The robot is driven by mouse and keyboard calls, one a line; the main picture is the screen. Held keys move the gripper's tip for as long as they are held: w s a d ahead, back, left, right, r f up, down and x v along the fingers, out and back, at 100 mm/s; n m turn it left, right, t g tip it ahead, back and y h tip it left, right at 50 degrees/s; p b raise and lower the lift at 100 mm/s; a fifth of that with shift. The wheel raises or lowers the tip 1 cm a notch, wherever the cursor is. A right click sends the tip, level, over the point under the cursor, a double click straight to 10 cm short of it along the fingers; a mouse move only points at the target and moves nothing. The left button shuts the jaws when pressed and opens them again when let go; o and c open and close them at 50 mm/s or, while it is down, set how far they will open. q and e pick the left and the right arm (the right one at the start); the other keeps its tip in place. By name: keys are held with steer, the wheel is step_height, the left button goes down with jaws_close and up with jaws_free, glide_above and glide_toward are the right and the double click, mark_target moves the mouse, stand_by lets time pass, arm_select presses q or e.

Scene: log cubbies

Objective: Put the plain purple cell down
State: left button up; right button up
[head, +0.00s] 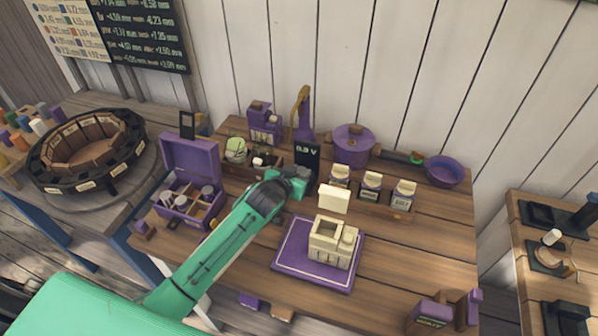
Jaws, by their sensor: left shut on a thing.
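My left gripper (298,181) comes in on a green arm and is over the middle of the table (420,240), near the small black display reading about 0.9 V (307,155). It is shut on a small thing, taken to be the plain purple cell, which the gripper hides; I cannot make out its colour. A cream box (330,243) with an open compartment stands on a purple mat (290,262) to the lower right of the gripper. A cream lid-like plate (334,199) stands raised behind it. My right gripper is not in view.
An open purple case (190,157) with jars in its sections stands at left. Several labelled boxes (372,187), a purple pot (354,140) and a purple pan (444,171) line the back. A round carousel (40,165) stands far left.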

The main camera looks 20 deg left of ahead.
arm_select(q)
steer(key=shift+f, duration=0.1)
steer(key=o, duration=1)
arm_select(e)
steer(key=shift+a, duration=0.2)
arm_select(q)
steer(key=b+v, duration=0.2)
steer(key=v, duration=1)
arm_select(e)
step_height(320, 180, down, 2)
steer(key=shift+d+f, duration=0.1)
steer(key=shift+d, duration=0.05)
